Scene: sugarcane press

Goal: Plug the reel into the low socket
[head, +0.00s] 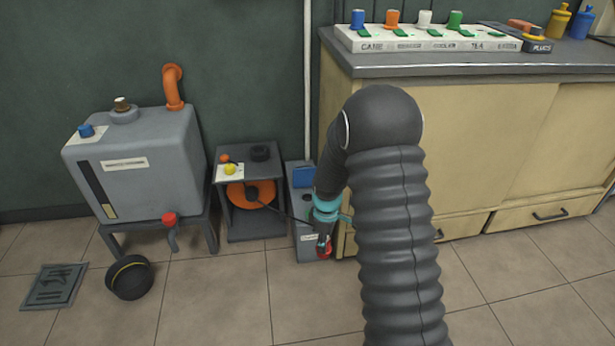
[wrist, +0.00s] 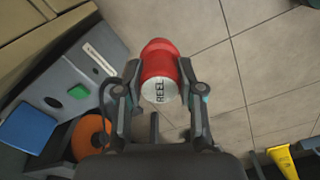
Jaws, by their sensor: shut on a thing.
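My gripper (head: 322,240) is shut on the red plug (head: 324,252), low in front of the grey socket box. In the wrist view the plug (wrist: 158,62) sits between both fingers, its pale end marked REEL, held over floor. The orange reel (head: 262,192) is in a dark open cabinet, and a dark cable runs from it toward my gripper. The grey socket box (head: 300,222) stands beside the cabinet and has a blue flap (head: 303,177). In the wrist view the box shows a dark round opening (wrist: 53,102) and a green patch (wrist: 77,91). The plug is apart from that opening.
The cream counter (head: 500,130) stands close on the right.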

